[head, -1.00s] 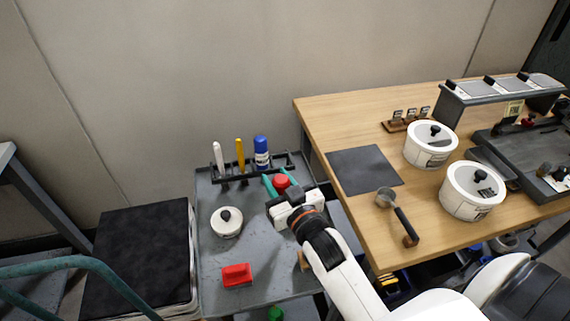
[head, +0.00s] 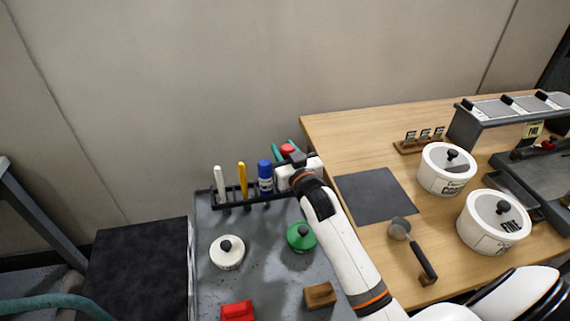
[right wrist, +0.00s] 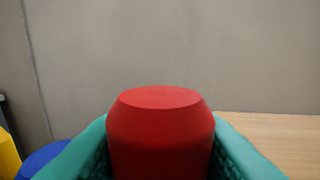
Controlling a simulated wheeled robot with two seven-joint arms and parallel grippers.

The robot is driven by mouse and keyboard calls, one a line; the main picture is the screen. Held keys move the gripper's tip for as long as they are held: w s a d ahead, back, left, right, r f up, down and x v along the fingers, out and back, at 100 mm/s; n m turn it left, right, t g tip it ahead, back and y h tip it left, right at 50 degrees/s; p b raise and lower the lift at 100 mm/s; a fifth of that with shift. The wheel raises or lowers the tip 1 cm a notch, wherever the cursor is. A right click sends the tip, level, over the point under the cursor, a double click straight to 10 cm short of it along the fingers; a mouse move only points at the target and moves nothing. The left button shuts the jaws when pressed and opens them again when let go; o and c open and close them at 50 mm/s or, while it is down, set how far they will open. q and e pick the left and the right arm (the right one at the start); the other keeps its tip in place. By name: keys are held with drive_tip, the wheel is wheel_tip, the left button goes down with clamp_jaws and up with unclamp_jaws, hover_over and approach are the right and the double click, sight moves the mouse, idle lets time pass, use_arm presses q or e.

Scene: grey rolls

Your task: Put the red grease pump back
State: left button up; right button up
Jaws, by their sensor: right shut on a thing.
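My right gripper (head: 286,150) has teal fingers shut on the red grease pump (head: 288,149). In the right wrist view the red pump (right wrist: 160,135) stands upright between the fingers, its flat top showing. In the head view the gripper is at the right end of the black rack (head: 233,203), beside the blue bottle (head: 265,175). My wrist hides the pump's lower part and that end of the rack, so I cannot tell whether they touch. The white pump (head: 220,181) and yellow pump (head: 242,178) stand upright in the rack. My left gripper is not in view.
The grey cart top (head: 270,275) carries a white lidded pot (head: 227,252), a green round knobbed thing (head: 301,237), a red block (head: 238,312) and a brown block (head: 320,295). A wooden table (head: 325,131) with a dark mat (head: 375,195) borders the right side. The wall is behind.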

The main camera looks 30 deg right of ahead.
wheel_tip(320, 180, down, 3)
drive_tip(key=shift+f, duration=0.2)
drive_tip(key=shift+f, duration=0.2)
drive_tip(key=o, duration=0.7)
